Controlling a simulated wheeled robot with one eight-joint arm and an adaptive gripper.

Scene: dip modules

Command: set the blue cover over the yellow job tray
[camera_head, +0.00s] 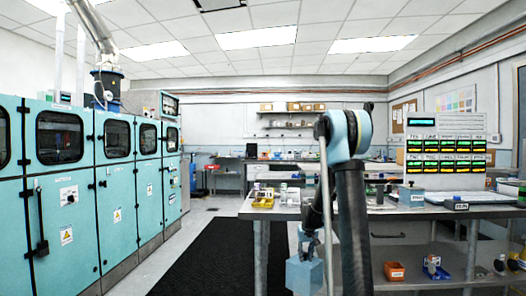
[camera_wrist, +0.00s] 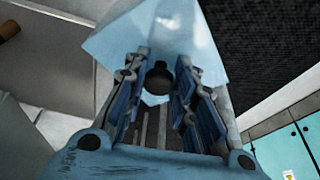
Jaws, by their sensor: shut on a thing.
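The blue cover (camera_head: 304,276) is a light blue box shape with a dark knob on top. It hangs from my gripper (camera_head: 309,243), in front of the table's left end and below the level of its top. In the wrist view the cover (camera_wrist: 150,35) fills the upper middle, and the fingers of my gripper (camera_wrist: 158,88) are around its dark knob. The yellow job tray (camera_head: 262,204) sits on the left end of the table, above and left of the cover in the head view. Small items show in or beside it, too small to tell.
The steel table (camera_head: 330,212) stretches to the right. A second blue-grey box with a knob (camera_head: 411,196) stands on it. An orange bin (camera_head: 394,272) and a blue bin (camera_head: 433,270) are on the lower shelf. Teal cabinets (camera_head: 70,220) line the left; the dark floor mat (camera_head: 205,262) is clear.

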